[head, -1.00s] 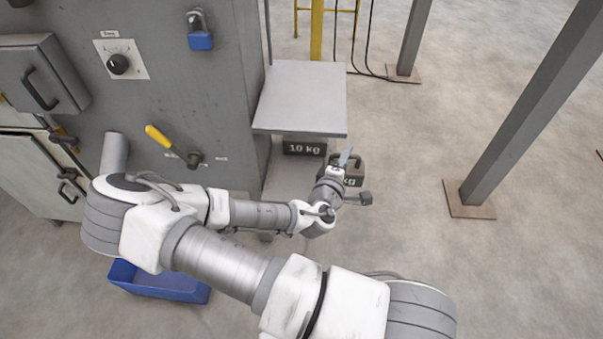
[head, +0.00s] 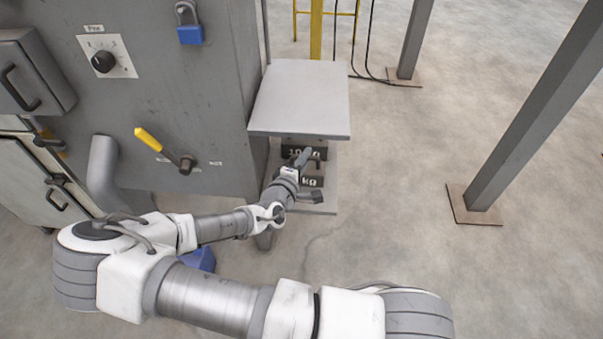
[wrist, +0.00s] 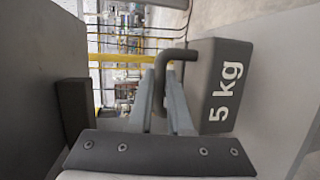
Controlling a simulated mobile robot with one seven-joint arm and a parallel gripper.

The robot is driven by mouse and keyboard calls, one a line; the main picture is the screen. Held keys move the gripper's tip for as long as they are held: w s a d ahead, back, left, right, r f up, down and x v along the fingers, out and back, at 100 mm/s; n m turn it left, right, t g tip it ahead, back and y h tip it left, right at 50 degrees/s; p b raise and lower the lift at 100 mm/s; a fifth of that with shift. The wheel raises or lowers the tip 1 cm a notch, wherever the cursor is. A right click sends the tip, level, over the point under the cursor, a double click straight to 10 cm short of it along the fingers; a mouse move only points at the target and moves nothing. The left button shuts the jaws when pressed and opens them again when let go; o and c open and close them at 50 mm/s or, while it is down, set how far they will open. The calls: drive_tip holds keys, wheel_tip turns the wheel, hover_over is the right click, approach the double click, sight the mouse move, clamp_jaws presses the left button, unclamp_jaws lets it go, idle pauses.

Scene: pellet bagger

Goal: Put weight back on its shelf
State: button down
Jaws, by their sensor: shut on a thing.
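My gripper (head: 305,157) is shut on the handle of a dark grey weight (head: 313,181), whose label is partly hidden and ends in "kg" in the head view. In the wrist view my gripper (wrist: 163,85) has its fingers at the bent handle, and the weight (wrist: 228,85) reads "5 kg". The weight is over the lower shelf (head: 327,203), under the upper plate; I cannot tell whether it touches the shelf. A second dark weight (head: 291,150), its label partly covered, stands behind it under the plate.
The light grey upper plate (head: 300,95) overhangs the shelf closely. The grey machine cabinet (head: 225,120) with a yellow-handled lever (head: 150,139) stands left. A steel post (head: 530,110) rises at right. A blue bin (head: 203,258) is partly behind my arm. Floor at right is clear.

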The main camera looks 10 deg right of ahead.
drive_tip(key=shift+w+a+f, duration=0.3)
drive_tip(key=shift+a+f, duration=0.05)
drive_tip(key=shift+a, duration=0.1)
drive_tip(key=shift+f+b, duration=1)
drive_tip(key=shift+f, duration=0.9)
drive_tip(key=shift+f, duration=0.15)
drive_tip(key=c, duration=1.3)
unclamp_jaws()
drive_tip(key=shift+f, duration=0.15)
drive_tip(key=o, duration=0.5)
drive_tip(key=shift+c, duration=0.2)
drive_tip(key=shift+r, duration=0.2)
